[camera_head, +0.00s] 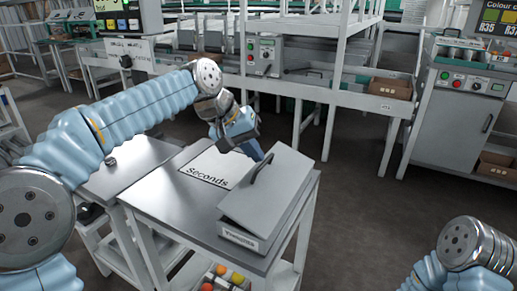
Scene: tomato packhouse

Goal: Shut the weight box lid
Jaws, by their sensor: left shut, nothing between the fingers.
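The weight box is a grey metal box (240,237) with a label on its front, on the near right part of the grey table. Its flat grey lid (275,195) lies over the box at a slope, far edge higher than near edge. A dark curved handle (262,168) stands on the lid's left side. I cannot tell whether the lid is fully down. My left gripper (257,153) is shut and empty, just beyond the handle near the lid's far left edge. I cannot tell whether it touches the lid. My right gripper is out of view.
A white sheet marked Seconds (212,168) lies left of the box on the table (165,200). A tray with red and yellow produce (222,277) is below. A machine frame stands behind; floor (370,215) to the right is clear.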

